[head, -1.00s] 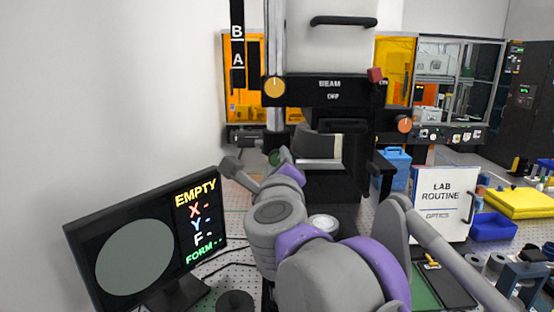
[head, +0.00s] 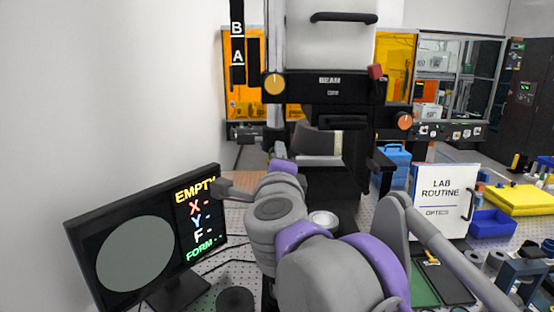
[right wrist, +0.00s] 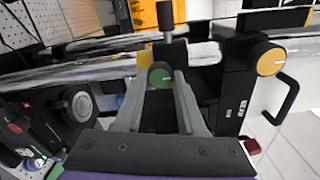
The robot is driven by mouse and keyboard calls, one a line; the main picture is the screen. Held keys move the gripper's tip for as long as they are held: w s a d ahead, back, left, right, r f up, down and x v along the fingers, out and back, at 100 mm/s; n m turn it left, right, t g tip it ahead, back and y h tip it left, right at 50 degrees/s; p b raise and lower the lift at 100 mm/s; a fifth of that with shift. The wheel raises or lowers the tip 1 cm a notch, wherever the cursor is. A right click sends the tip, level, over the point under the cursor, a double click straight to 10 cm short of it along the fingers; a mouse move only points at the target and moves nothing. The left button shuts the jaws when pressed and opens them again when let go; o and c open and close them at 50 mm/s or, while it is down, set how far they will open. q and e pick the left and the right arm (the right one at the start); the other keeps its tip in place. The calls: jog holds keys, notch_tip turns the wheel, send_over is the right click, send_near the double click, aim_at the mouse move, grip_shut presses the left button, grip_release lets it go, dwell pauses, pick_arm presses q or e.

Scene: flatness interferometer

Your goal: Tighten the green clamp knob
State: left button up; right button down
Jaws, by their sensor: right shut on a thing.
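The green clamp knob (right wrist: 159,77) is round and shows a pale mark on its face in the right wrist view. It sits between the fingertips of my right gripper (right wrist: 161,88), which is shut on it. A yellow part lies just behind the knob, beside a bright metal column. In the head view my right arm and wrist hide the knob and the fingertips. My left gripper is in neither current view.
The interferometer's dark head (head: 325,90) carries an orange-yellow knob (head: 275,86) and a red block (head: 375,72). A monitor (head: 150,240) reading EMPTY stands at left. A white LAB ROUTINE board (head: 440,205) stands at right.

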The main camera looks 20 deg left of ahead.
jog(key=c, duration=0.5)
grip_release()
jog(key=b+v, duration=0.1)
jog(key=v, duration=0.9)
jog(key=shift+s, duration=0.4)
jog(key=shift+d, duration=0.1)
